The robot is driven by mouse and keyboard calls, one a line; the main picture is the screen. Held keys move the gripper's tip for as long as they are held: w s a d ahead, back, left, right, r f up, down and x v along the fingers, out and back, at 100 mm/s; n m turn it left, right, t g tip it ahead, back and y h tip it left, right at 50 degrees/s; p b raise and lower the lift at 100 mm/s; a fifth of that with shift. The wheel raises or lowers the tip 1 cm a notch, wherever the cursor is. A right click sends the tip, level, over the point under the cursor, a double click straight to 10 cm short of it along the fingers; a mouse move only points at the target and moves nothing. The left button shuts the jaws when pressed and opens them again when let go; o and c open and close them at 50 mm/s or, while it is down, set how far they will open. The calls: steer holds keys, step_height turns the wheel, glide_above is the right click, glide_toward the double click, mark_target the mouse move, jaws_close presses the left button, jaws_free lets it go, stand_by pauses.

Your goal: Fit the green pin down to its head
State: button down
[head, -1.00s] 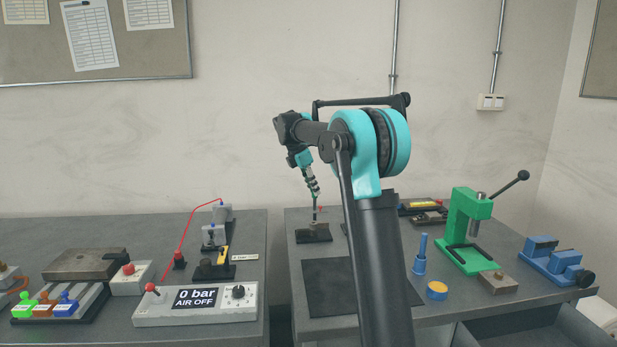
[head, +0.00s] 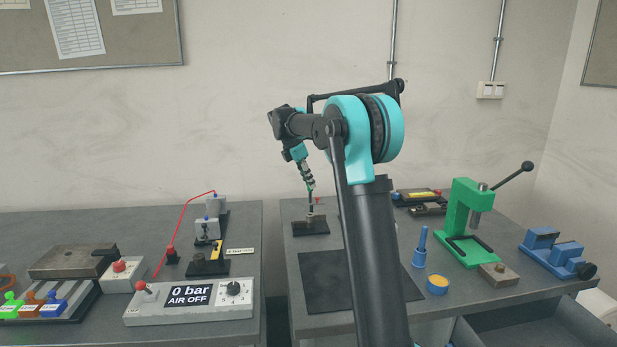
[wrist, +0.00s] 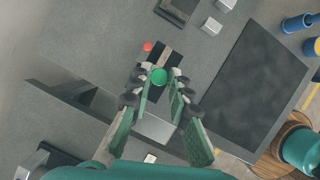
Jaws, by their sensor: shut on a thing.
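In the wrist view the green pin's round head (wrist: 159,76) shows between the fingertips of my gripper (wrist: 159,80), which is shut on it. I look down on the head, so the shank under it is hidden. Below it is a dark fixture (wrist: 169,61) with a pale strip. In the head view my gripper (head: 310,189) points down above a black base (head: 304,229) with a small metal block (head: 317,219) on it. A thin dark stem spans from fingers to block. I cannot tell how deep the pin sits.
A red dot-like part (wrist: 147,46) lies beside the fixture. A dark mat (head: 328,280) is in front. A green press (head: 464,222), a blue pin stand (head: 421,247) and a blue vice (head: 553,252) stand to the right. An air panel (head: 150,312) reads 0 bar, AIR OFF.

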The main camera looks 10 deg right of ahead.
mark_target(309, 191)
steer(key=shift+f, duration=1.8)
steer(key=shift+f, duration=3)
steer(key=c, duration=1.3)
jaws_free()
steer(key=shift+c, duration=0.2)
